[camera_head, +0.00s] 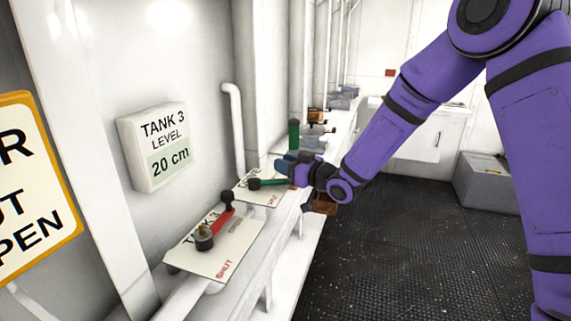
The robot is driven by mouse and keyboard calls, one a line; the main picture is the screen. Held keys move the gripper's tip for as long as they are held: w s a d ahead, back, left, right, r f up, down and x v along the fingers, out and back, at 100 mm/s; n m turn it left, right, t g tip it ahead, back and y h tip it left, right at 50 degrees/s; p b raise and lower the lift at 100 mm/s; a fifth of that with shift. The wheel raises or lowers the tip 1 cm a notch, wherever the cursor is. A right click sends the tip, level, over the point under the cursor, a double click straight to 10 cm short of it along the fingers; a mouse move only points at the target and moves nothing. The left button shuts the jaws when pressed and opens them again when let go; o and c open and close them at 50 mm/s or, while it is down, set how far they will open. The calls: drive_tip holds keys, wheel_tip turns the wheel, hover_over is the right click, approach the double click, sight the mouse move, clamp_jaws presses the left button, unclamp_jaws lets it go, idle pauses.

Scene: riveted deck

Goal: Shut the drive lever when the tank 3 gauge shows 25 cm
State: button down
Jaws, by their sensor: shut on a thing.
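The tank 3 gauge (157,146) is a white box on the left wall reading "TANK 3 LEVEL 20 cm". A green lever (271,182) with a dark pivot sits on the farther white plate (246,195). My gripper (290,168) is shut on the green lever's right end; its fingertips are hard to make out. A red lever (222,222) with a black knob stands on the nearer plate (238,243), which is marked "SHUT" and partly "K 3". The farther plate's label is mostly hidden, so I cannot read whether it is the drive lever.
A yellow-edged sign (30,190) is cut off at the left. A white ledge (265,240) carries the plates, with a green cylinder (294,134) and other items farther back. A grey box (487,180) stands at right. The dark deck floor (410,250) is open.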

drive_tip(key=c, duration=0.8)
unclamp_jaws()
drive_tip(key=v, duration=1)
drive_tip(key=shift+s+d, duration=0.2)
drive_tip(key=shift+d, duration=0.1)
